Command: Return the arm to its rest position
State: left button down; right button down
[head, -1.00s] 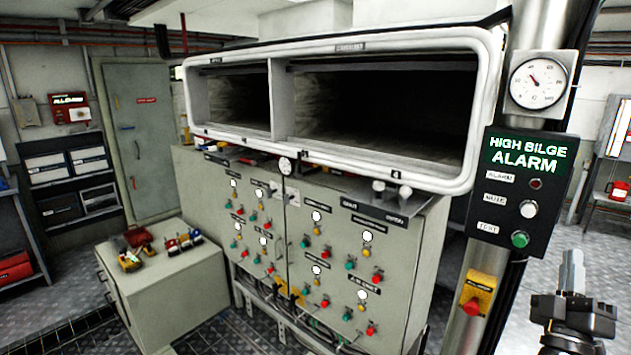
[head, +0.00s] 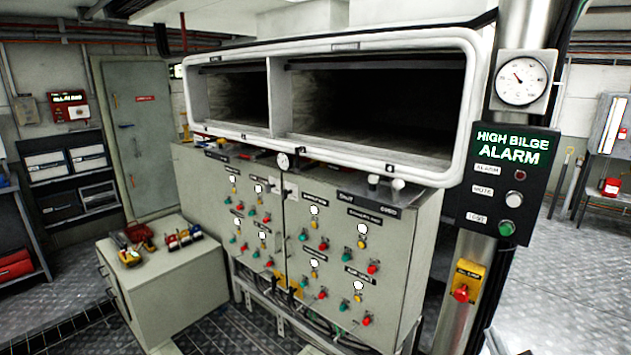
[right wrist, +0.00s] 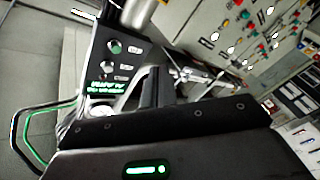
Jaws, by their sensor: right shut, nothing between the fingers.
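My right gripper shows only as a sliver (head: 496,343) at the bottom edge of the head view, below the alarm post. In the right wrist view, its dark narrow fingers (right wrist: 155,88) are together with nothing held between them. That view is tilted and partly blurred. My left gripper is in neither view. The high bilge alarm panel (head: 507,185), black with a lit sign, stands on the post to the right of the control cabinet (head: 335,275).
A yellow box with a red knob (head: 465,283) sits low on the post. A round gauge (head: 522,81) is above the panel. A grey cabinet (head: 170,275) with small coloured items stands at left. Open floor (head: 575,270) lies to the right.

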jog(key=s+a+f+m+g+y, duration=0.1)
jog(key=s+a+f+g, duration=0.15)
jog(key=f, duration=0.25)
jog(key=s+a+f+g+y, duration=0.1)
jog(key=s+a+f+g, duration=0.15)
jog(key=f, duration=0.35)
jog(key=s+a+f+m+g+y, duration=0.1)
jog(key=s+a+f+m+g, duration=0.15)
jog(key=s+f+g, duration=0.55)
jog(key=s+a+f+m+g+y, duration=0.1)
jog(key=s+a+f+g, duration=0.3)
jog(key=s, duration=0.8)
notch_tip(320, 180, down, 29)
jog(key=s+d+t+b, duration=0.1)
jog(key=b, duration=0.2)
jog(key=s+d+f+g+b, duration=0.1)
jog(key=s+d+f+b, duration=0.1)
jog(key=s+f, duration=1.5)
jog(key=shift+d+f+b, duration=0.4)
jog(key=shift+d+f, duration=0.15)
jog(key=shift+f, duration=0.25)
jog(key=shift+s, duration=0.1)
